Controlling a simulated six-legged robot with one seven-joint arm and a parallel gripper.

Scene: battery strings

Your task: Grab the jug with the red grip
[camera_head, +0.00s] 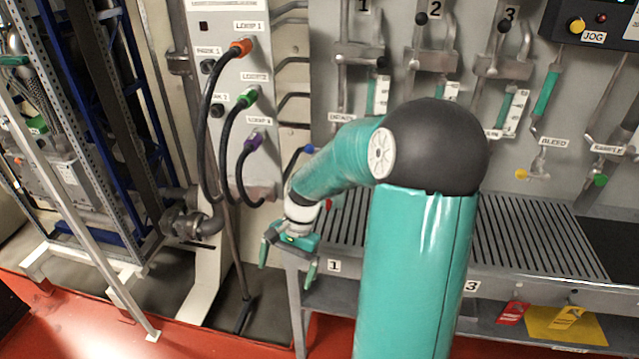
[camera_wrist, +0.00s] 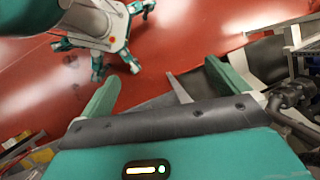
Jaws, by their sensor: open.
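I cannot make out a jug with a red grip in either view. A small red part (camera_head: 328,204) shows beside my forearm at the left end of the bench, mostly hidden, and I cannot tell what it belongs to. My gripper (camera_head: 288,262) hangs in front of the bench's left end, pointing down, open and empty. In the wrist view its two green fingers stand wide apart (camera_wrist: 162,70), with only floor and low metal parts beyond them. My arm hides the middle of the bench.
The slatted bench (camera_head: 540,238) runs to the right, with valves above it. Red tags (camera_head: 513,312) and a yellow sheet (camera_head: 590,328) are at the lower shelf. A hose panel (camera_head: 232,100) and blue rack (camera_head: 98,120) stand left. Red floor (camera_head: 225,342) is open in front.

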